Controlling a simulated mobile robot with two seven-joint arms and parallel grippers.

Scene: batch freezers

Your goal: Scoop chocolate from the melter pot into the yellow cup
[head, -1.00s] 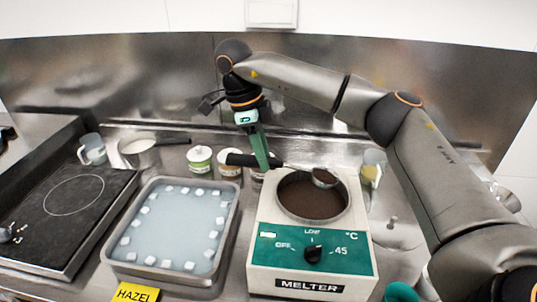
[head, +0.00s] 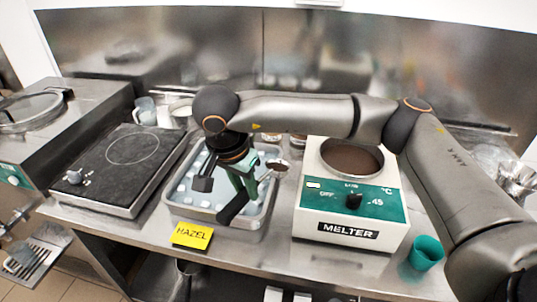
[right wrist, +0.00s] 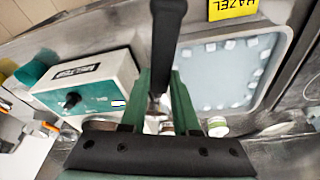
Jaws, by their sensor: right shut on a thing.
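My right gripper (head: 246,184) is shut on the black handle (head: 233,208) of a scoop, above the ice-water tray. The scoop's small metal bowl (head: 278,165) is on the melter side of the gripper, over the tray's right part; it looks dark inside, but I cannot tell how full it is. In the right wrist view the handle (right wrist: 166,45) runs up between the green fingers. The melter pot (head: 352,157) holds dark brown chocolate and sits in the white and green melter (head: 350,215). I cannot make out a yellow cup. My left gripper is not in view.
The metal tray (head: 213,228) of water and ice cubes stands left of the melter, with a yellow HAZEL label (head: 192,235) at its front. A teal cup (head: 426,252) stands front right. A black hotplate (head: 125,165) lies further left.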

